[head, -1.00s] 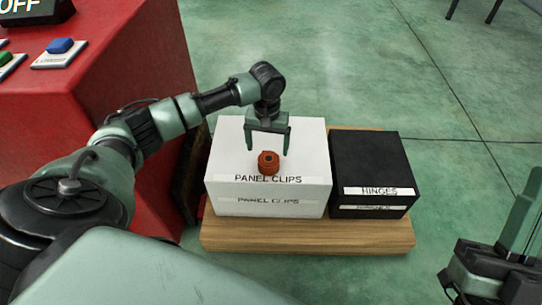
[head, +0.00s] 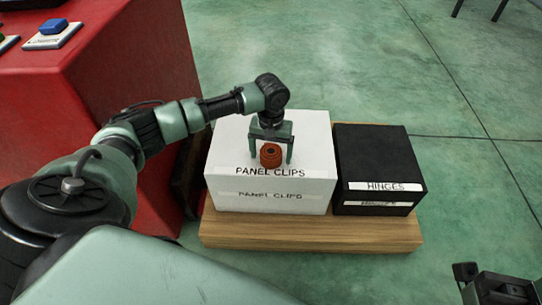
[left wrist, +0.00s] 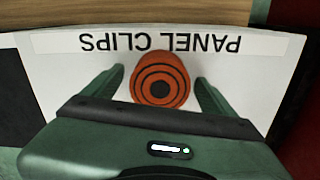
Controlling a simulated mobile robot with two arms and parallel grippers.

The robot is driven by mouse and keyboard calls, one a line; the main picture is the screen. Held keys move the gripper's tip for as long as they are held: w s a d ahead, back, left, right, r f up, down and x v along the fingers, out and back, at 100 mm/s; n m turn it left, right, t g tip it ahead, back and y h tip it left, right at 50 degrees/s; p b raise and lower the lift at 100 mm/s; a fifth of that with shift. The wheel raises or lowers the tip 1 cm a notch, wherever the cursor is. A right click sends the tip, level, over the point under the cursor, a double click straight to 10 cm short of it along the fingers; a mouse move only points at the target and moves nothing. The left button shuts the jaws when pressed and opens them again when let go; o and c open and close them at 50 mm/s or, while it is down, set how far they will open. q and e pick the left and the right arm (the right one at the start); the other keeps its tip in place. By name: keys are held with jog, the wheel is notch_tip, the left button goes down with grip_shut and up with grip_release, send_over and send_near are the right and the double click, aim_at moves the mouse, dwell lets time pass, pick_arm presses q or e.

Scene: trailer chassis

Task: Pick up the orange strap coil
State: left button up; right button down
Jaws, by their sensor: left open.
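The orange strap coil (head: 271,155) sits on top of the white box labelled PANEL CLIPS (head: 225,165), near its front label. My left gripper (head: 271,160) points down over the coil and is open, with one finger on each side of it. In the left wrist view the coil (left wrist: 160,79) lies between the two fingers of the left gripper (left wrist: 160,88), with white box top showing between coil and fingers. Part of my right arm shows at the lower right of the head view; its jaws cannot be made out.
A black box labelled HINGES (head: 375,155) stands just right of the white box. Both rest on a wooden board (head: 310,232) on the green floor. A red cabinet (head: 120,70) with buttons stands at the left.

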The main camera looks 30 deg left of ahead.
pick_arm(q)
jog(key=c, duration=1.7)
jog(key=shift+r, duration=0.15)
